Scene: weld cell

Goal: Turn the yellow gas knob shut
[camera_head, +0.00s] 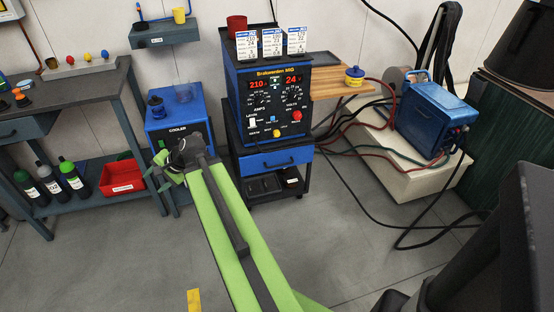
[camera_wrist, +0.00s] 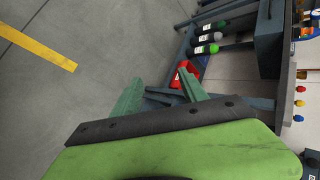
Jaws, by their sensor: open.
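A small yellow knob (camera_head: 277,133) sits low on the front panel of the blue welder (camera_head: 233,90), with a red knob (camera_head: 297,115) to its upper right. Another yellow knob (camera_head: 71,59) shows in a row of coloured knobs on the left bench. I cannot read which one is labelled gas. My gripper (camera_head: 163,172) is in front of the blue cooler, left of and apart from the welder. In the wrist view its green fingers (camera_wrist: 161,88) are spread with nothing held. The welder's panel is not in the wrist view; the bench knobs are, at right.
The left bench (camera_head: 105,82) has bottles and a red bin (camera_head: 121,177) on its lower shelf, close to my gripper. The cooler (camera_head: 180,125) stands beside the welder. Cables run over the floor at right around a blue unit (camera_head: 436,115). The front floor is clear.

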